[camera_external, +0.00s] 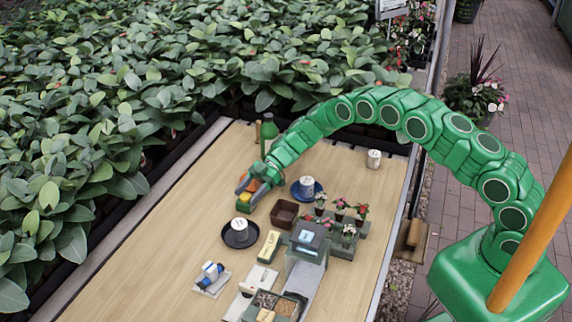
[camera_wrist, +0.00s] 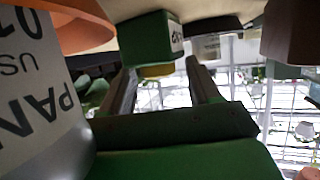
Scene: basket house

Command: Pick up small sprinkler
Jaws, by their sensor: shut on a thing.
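My gripper (camera_external: 247,192) is low over the left-middle part of the wooden table, with the arm reaching in from the right. It is shut on a small green and yellow piece (camera_external: 244,207), which seems to be the small sprinkler. In the wrist view the green piece (camera_wrist: 150,38) sits at the tips of the two grey fingers (camera_wrist: 163,72) and carries a pale label on its side. The fingers hide part of it. Whether it touches the table is hard to tell.
A white printed cylinder (camera_wrist: 35,110) and an orange rim (camera_wrist: 72,18) are close on the left in the wrist view. The table's left side is clear.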

